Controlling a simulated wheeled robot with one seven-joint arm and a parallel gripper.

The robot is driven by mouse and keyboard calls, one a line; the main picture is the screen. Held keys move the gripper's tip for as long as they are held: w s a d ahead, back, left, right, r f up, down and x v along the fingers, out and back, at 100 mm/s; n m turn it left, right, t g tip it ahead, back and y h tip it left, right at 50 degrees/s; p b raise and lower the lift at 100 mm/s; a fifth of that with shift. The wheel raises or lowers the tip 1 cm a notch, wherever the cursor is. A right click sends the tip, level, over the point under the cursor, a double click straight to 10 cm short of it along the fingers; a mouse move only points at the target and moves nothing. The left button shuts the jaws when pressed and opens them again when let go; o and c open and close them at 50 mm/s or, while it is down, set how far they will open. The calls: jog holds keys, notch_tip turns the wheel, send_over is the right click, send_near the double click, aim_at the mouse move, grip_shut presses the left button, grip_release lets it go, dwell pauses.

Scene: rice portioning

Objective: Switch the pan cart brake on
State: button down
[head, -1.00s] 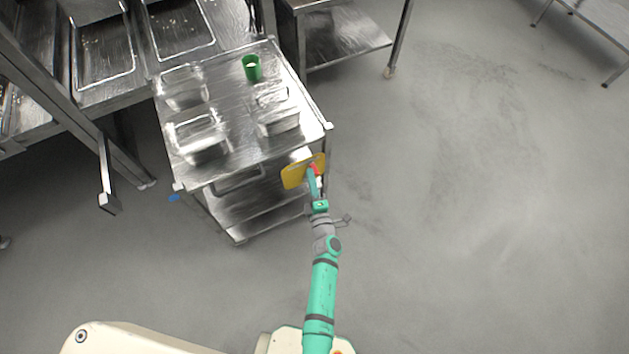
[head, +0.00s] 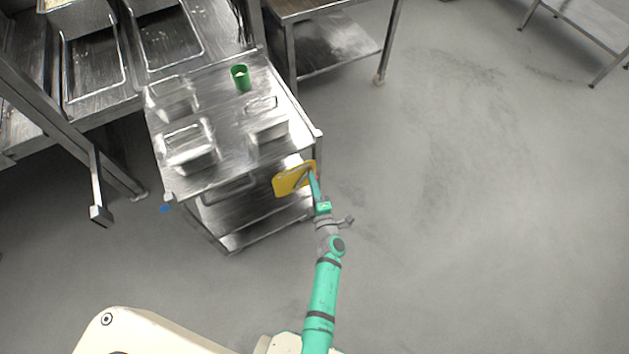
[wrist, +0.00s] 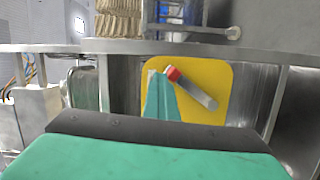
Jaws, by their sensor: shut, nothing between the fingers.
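The pan cart (head: 215,130) stands in front of me. A yellow plate (head: 287,181) is at its near right corner, and it also shows in the wrist view (wrist: 215,75). A grey brake lever (wrist: 197,92) with a red part (wrist: 173,73) at its upper left lies slanted across the plate, running down to the right. My gripper (wrist: 160,76) is shut and empty. Its teal fingers are in front of the plate, with the tips beside the lever's red end; I cannot tell whether they touch. In the head view my gripper (head: 314,180) hides part of the plate's right side.
Several metal pans and a green cup (head: 240,77) stand on the cart top. A counter with trays (head: 165,45) is behind it at the left. A metal table (head: 330,45) is at the back. The floor (head: 480,200) to the right is clear.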

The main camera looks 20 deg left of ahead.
dwell(0.3)
jog(key=s+d+r, duration=0.4)
jog(key=s, duration=0.6)
jog(key=shift+r, duration=0.3)
jog(key=shift+w+d, duration=0.1)
jog(key=s+d+r+m+h, duration=0.3)
jog(key=s+d+r+m, duration=0.2)
jog(key=s+m, duration=0.3)
jog(key=s+d+r+m+h, duration=0.3)
jog(key=s+d+r+m, duration=0.2)
jog(key=s, duration=0.6)
jog(key=s+d+r+m+h, duration=0.4)
jog(key=s+r+m, duration=0.4)
jog(key=s+m, duration=0.2)
jog(key=shift+d+m+t, duration=0.3)
jog(key=shift+d+m, duration=0.1)
jog(key=shift+d, duration=0.15)
